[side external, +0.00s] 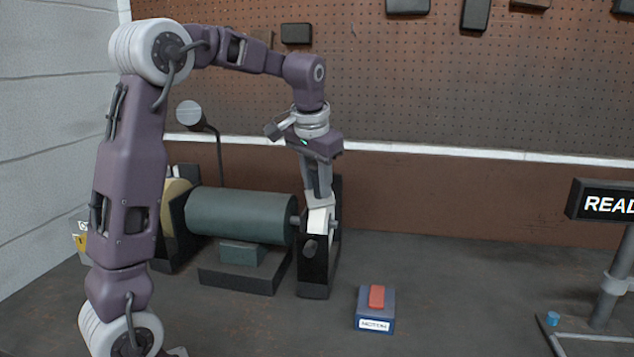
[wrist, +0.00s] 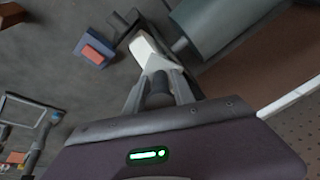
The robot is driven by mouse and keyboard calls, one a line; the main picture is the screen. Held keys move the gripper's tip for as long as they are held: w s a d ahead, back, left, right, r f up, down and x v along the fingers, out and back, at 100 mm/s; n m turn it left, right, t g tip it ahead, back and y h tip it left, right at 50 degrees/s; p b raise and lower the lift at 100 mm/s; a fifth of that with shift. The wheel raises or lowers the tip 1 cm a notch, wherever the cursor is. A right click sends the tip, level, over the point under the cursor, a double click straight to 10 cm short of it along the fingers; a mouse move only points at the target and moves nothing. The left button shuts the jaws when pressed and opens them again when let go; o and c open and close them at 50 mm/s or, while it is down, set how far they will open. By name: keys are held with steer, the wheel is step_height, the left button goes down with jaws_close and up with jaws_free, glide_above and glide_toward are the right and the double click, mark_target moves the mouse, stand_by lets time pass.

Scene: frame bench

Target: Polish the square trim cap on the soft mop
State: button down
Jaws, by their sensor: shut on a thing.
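My gripper (side external: 320,193) points down at the right end of the polishing machine, its fingers shut on a small light grey piece (side external: 321,199) that looks like the trim cap. The fingers hide most of it, so I cannot make out its square shape. The white soft mop (side external: 317,220) sits edge-on in a dark guard, directly below the fingertips. In the wrist view my gripper (wrist: 158,78) reaches to the near end of the white mop (wrist: 144,47). The held piece is at or very close to the mop; I cannot tell whether they touch.
A green motor (side external: 240,214) lies left of the mop, with a yellowish wheel (side external: 176,204) at its far end. A blue box with a red switch (side external: 376,297) stands front right. A sign reading "READ", cut off (side external: 606,203), stands far right. Bench between is clear.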

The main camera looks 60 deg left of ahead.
steer(key=shift+r, duration=1)
steer(key=shift+f, duration=0.95)
stand_by(1.3)
steer(key=shift+r, duration=0.95)
steer(key=shift+r, duration=3.05)
